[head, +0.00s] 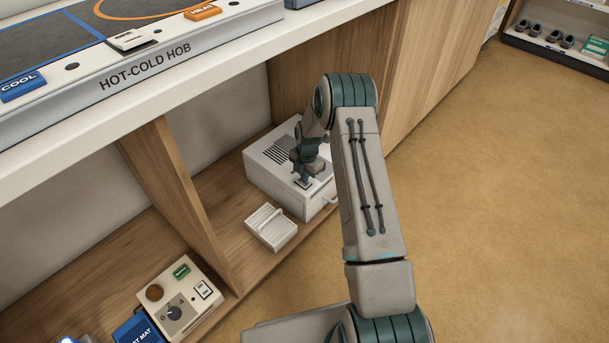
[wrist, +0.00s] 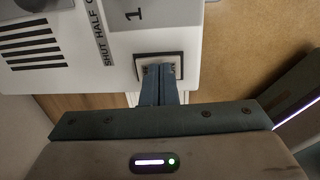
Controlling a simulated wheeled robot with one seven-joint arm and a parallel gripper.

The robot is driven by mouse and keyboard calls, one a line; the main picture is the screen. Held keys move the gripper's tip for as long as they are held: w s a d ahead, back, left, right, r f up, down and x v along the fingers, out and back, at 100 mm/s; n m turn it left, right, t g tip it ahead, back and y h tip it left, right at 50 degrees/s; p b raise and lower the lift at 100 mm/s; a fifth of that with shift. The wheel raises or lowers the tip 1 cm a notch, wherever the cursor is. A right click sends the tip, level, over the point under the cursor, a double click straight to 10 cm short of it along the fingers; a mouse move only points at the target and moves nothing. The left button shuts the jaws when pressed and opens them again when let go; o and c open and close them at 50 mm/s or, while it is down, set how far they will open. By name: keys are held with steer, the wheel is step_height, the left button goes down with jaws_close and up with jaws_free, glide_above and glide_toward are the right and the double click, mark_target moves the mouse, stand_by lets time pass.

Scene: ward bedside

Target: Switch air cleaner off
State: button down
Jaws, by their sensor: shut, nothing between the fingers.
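The air cleaner appears to be the white box (head: 266,163) with dark vent slots, standing in the lower shelf bay; its white top fills the upper left of the wrist view (wrist: 75,75). A small dark-framed switch (wrist: 145,60) sits near the top's edge. My gripper (head: 303,184) is shut and empty and points down at this switch. In the wrist view the fingertips (wrist: 159,68) overlap the switch and hide part of it, so its position and any contact cannot be told. A grey panel marked 1 (wrist: 130,13) lies beyond, beside lettering reading "SHUT HALF".
A white slatted piece (head: 270,227) lies in front of the box. A wooden divider (head: 183,195) separates it from a beige dial unit (head: 155,312) and a blue item (head: 133,331). The hob counter (head: 165,65) overhangs the bay. Open floor (head: 500,200) lies to the right.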

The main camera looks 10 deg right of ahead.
mark_target(308, 185)
step_height(308, 185, up, 14)
steer(key=s+p, duration=0.1)
steer(key=p, duration=0.4)
steer(key=shift+s+d+p, duration=0.2)
steer(key=shift+d+p, duration=0.1)
steer(key=shift+d, duration=0.15)
